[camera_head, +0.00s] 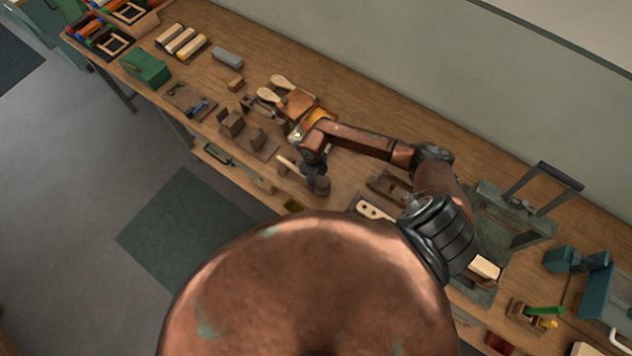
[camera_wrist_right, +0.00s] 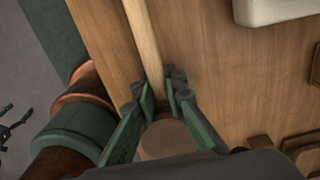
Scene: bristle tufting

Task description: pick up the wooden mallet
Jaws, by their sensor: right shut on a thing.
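The wooden mallet shows in the head view, with its pale handle (camera_head: 289,165) pointing up and left and its brown head (camera_head: 322,186) at the lower right, near the bench's front edge. My right gripper (camera_head: 314,170) is over it. In the right wrist view the two green fingers of my right gripper (camera_wrist_right: 163,101) are closed on the mallet's handle (camera_wrist_right: 144,42), close to the round brown head (camera_wrist_right: 170,139). I cannot tell whether the mallet touches the bench.
The wooden bench (camera_head: 345,167) runs diagonally along the wall. Wooden blocks (camera_head: 231,124) and brushes (camera_head: 281,82) lie left of and beyond my right gripper. A wooden plane (camera_head: 388,187) lies to its right. A grey metal frame (camera_head: 515,215) stands further right.

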